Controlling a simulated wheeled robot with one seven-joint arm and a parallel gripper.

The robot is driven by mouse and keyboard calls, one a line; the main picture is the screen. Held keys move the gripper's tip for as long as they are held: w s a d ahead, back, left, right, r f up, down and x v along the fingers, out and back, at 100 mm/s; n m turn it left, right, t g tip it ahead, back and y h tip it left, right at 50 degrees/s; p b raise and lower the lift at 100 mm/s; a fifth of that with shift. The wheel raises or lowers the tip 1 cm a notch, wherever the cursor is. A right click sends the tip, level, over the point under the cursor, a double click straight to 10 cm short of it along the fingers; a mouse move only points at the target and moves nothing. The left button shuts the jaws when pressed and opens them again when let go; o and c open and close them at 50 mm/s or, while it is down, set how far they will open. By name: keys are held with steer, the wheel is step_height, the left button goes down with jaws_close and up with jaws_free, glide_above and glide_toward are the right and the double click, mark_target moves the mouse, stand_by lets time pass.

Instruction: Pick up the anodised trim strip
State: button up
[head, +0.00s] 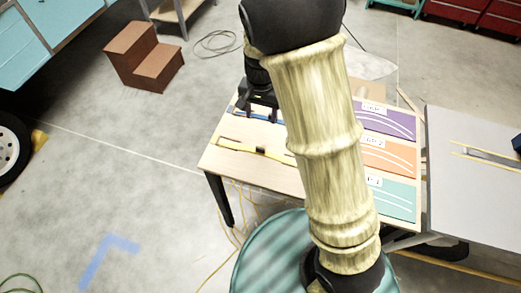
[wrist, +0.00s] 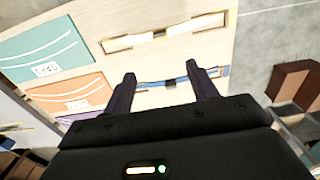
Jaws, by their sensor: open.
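A thin blue strip (head: 243,115), which looks like the anodised trim strip, lies on the pale wooden table (head: 225,162). In the wrist view the blue strip (wrist: 215,73) runs across between and past my fingertips, with a dark piece near its middle. My gripper (wrist: 161,74) is open and empty, its two dark fingers spread above the strip. Whether they reach down to it I cannot tell. In the head view my gripper (head: 260,104) is over the table's far left part, and my arm hides part of the strip and table.
A yellow strip (head: 238,146) with a dark middle lies nearer on the table. Purple (head: 388,119), orange (head: 390,157) and teal (head: 395,198) labelled panels with white curved lines are at the right. A grey table (head: 455,195) adjoins. Brown steps (head: 140,55) stand on the floor.

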steer(key=p, duration=0.1)
glide_above(261, 147)
step_height(261, 147, down, 12)
steer(key=shift+f, duration=0.1)
stand_by(0.4)
steer(key=shift+f, duration=0.1)
steer(key=shift+f+p, duration=0.85)
steer(key=shift+f, duration=1.65)
steer(key=c, duration=1.1)
